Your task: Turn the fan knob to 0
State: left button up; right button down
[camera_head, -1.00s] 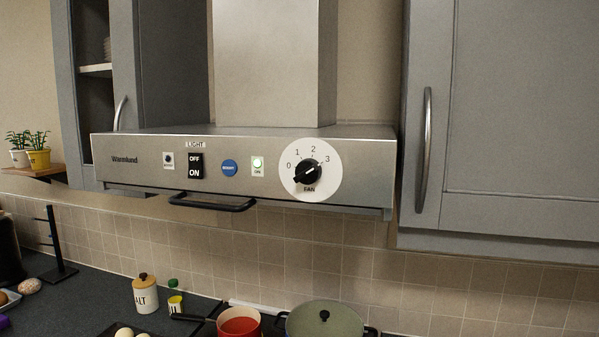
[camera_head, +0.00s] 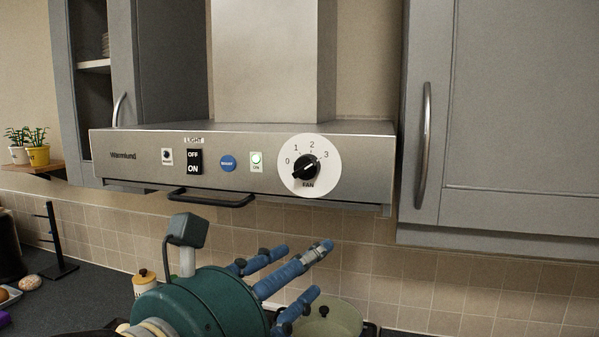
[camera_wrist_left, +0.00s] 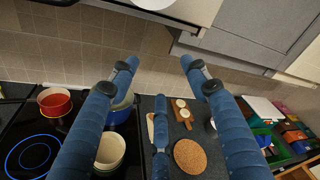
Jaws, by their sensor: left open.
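The fan knob (camera_head: 306,170) is a black pointer knob on a round white dial (camera_head: 327,182) marked 0 to 3, at the right of the steel hood front (camera_head: 220,178). Its white mark appears to face upper right, toward 3. My left gripper (camera_head: 308,268), with blue fingers and a green body, is below the hood and touches nothing. Its fingers are spread and empty, also in the left wrist view (camera_wrist_left: 158,75). A white rounded edge (camera_wrist_left: 152,4) at the top there looks like the dial's lower rim. My right gripper is not in view.
A black handle bar (camera_head: 210,199) juts from the hood's lower edge, left of the knob. Light switches (camera_head: 194,161) and a blue button (camera_head: 228,163) are on the same panel. A red pot (camera_wrist_left: 55,101) and other cookware stand below. A grey cabinet (camera_head: 510,120) is at right.

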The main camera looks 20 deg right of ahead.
aim_at(301, 172)
pick_arm(q)
jog(key=s+a+r+m+t+y, duration=0.1)
jog(key=a+r+m+t, duration=0.25)
jog(key=r+m, duration=0.5)
jog(key=shift+n+g, duration=0.25)
jog(key=shift+n, duration=0.2)
jog(key=p+x, duration=0.1)
jog(key=x, duration=0.2)
jog(key=r+p+x, duration=0.1)
jog(key=p+x, duration=0.1)
jog(key=x, duration=0.2)
jog(key=p+x, duration=0.1)
jog(key=x, duration=0.2)
jog(key=shift+w+a+r, duration=0.15)
jog(key=shift+w+r, duration=0.1)
jog(key=shift+w, duration=0.1)
jog(key=c, duration=1.1)
